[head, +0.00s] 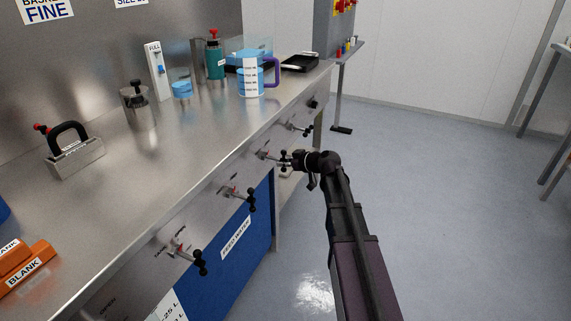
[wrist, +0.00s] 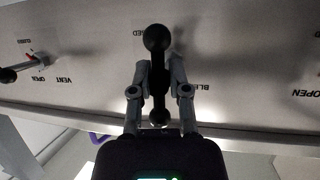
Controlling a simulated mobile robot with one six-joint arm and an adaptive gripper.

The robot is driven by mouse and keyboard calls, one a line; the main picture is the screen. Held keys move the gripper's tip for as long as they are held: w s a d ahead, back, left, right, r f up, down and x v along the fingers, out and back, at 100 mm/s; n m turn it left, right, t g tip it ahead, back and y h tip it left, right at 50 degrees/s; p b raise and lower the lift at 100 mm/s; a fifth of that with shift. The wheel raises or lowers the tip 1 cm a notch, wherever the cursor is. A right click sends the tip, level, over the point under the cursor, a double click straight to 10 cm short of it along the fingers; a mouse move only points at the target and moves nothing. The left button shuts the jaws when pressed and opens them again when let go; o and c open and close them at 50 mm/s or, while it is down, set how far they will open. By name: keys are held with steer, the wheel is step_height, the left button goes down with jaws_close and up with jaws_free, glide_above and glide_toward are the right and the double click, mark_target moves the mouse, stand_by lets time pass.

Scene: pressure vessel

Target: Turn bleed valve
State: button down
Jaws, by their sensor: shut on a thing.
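The bleed valve (wrist: 157,75) has a black bar handle with ball ends. It stands upright in the wrist view in front of the steel panel, by a partly covered upside-down label reading "BLE". My gripper (wrist: 158,78) has its two grey fingers closed on the handle from both sides. The upper ball (wrist: 156,38) sticks out beyond the fingertips, and a lower ball (wrist: 158,118) shows between the finger bases. In the head view my gripper (head: 287,160) is at this valve on the bench front; my wrist hides part of the handle.
A vent valve lever (wrist: 18,71) sits to the left in the wrist view, with open and closed marks. Nearer valves (head: 240,196) and (head: 190,256) and a farther valve (head: 303,130) project from the same panel. The floor (head: 440,180) to the right is clear.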

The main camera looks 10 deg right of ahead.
steer(key=shift+w+r, duration=0.15)
steer(key=shift+w, duration=0.05)
steer(key=c, duration=0.8)
jaws_free()
steer(key=shift+c, duration=0.2)
steer(key=shift+o, duration=1)
steer(key=shift+s, duration=0.1)
